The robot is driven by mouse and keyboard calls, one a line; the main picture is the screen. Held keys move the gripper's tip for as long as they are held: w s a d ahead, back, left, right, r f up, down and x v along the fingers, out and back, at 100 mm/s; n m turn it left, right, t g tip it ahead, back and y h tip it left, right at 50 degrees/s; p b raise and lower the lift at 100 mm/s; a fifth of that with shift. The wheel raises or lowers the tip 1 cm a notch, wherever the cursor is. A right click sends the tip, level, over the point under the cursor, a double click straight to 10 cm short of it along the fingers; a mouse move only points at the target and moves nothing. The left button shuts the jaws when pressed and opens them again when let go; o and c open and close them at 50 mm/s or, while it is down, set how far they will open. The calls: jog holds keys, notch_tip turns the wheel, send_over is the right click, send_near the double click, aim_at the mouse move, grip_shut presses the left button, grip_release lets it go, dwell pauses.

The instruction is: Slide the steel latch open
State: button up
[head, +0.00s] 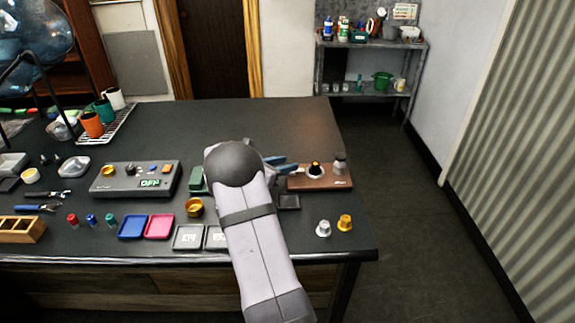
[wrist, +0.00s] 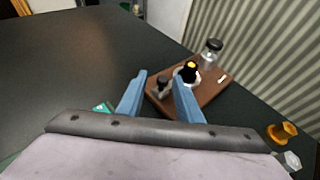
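A brown wooden board (head: 322,184) carries several small fittings at the right of the table, and it also shows in the wrist view (wrist: 206,100). I cannot tell which fitting is the steel latch; part of the board is hidden by a finger. My gripper (wrist: 160,76) is open, its blue fingers apart at the board's left side. The dark piece appears between them; contact cannot be told. The gripper also shows in the head view (head: 280,163).
A grey device (head: 135,180), a blue tray (head: 132,227), a pink tray (head: 159,227) and a brass cup (head: 195,208) lie left of my arm. A silver knob (head: 323,229) and a gold knob (head: 345,223) stand near the front right edge.

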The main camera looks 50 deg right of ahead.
jog(key=shift+s, duration=0.1)
jog(key=b+v, duration=0.2)
jog(key=v, duration=0.5)
jog(key=shift+a, duration=0.2)
dwell(0.5)
jog(key=s+a+f+m+g+y+b, duration=0.1)
jog(key=s+a+f+m+y+b, duration=0.3)
jog(key=s+a, duration=0.6)
jog(key=s+a+f+m+g+y, duration=0.1)
jog(key=s+a+f+m+y, duration=0.15)
jog(key=s+a+m, duration=0.6)
jog(key=s+a+f+m+t+y+p, duration=0.1)
jog(key=a+m+y, duration=0.4)
jog(key=a, duration=1.2)
jog(key=f+t+y+p, duration=0.1)
jog(key=y+p, duration=0.1)
jog(key=shift+s+a+p, duration=0.2)
jog(key=shift+a+p, duration=0.15)
jog(key=shift+a, duration=0.05)
